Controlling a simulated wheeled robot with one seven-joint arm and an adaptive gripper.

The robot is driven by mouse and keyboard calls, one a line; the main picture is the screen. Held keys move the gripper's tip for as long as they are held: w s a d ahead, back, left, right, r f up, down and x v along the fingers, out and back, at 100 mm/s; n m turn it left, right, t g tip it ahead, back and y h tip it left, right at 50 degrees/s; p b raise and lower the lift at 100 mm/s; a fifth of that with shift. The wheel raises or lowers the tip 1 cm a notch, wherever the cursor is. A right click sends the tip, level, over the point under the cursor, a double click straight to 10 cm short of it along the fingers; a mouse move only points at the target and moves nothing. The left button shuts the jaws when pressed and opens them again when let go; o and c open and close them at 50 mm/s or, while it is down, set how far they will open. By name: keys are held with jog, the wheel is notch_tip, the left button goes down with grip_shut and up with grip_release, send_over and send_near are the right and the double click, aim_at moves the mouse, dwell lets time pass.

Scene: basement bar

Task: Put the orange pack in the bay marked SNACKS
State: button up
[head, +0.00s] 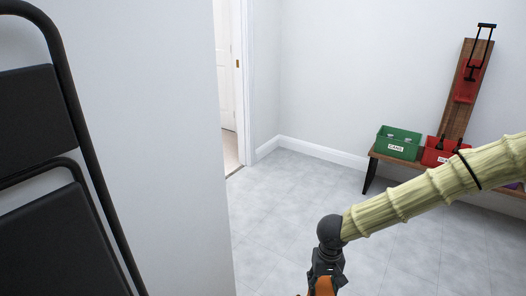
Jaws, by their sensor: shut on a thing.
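My gripper (325,279) is at the bottom edge of the head view, pointing down. It is shut on an orange thing, which I take for the orange pack (324,287). Only the top of the pack shows; the frame edge cuts off the rest, along with most of the fingers. The floor lies behind and below them. No label reading SNACKS can be seen in this view.
A wooden bench (372,154) against the back wall bears a green crate (384,142) labelled CANS and a red crate (429,155), partly behind my arm. Black-framed chairs (45,100) stand close at left. A wall corner and doorway are beyond. The grey floor (285,200) is clear.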

jog(key=shift+s+r+p, duration=0.2)
jog(key=shift+r+p, duration=0.6)
jog(key=shift+p, duration=0.2)
jog(key=shift+s+r+p, duration=0.15)
jog(key=shift+r+p, duration=0.65)
jog(key=shift+p, duration=0.15)
jog(key=shift+f, duration=0.1)
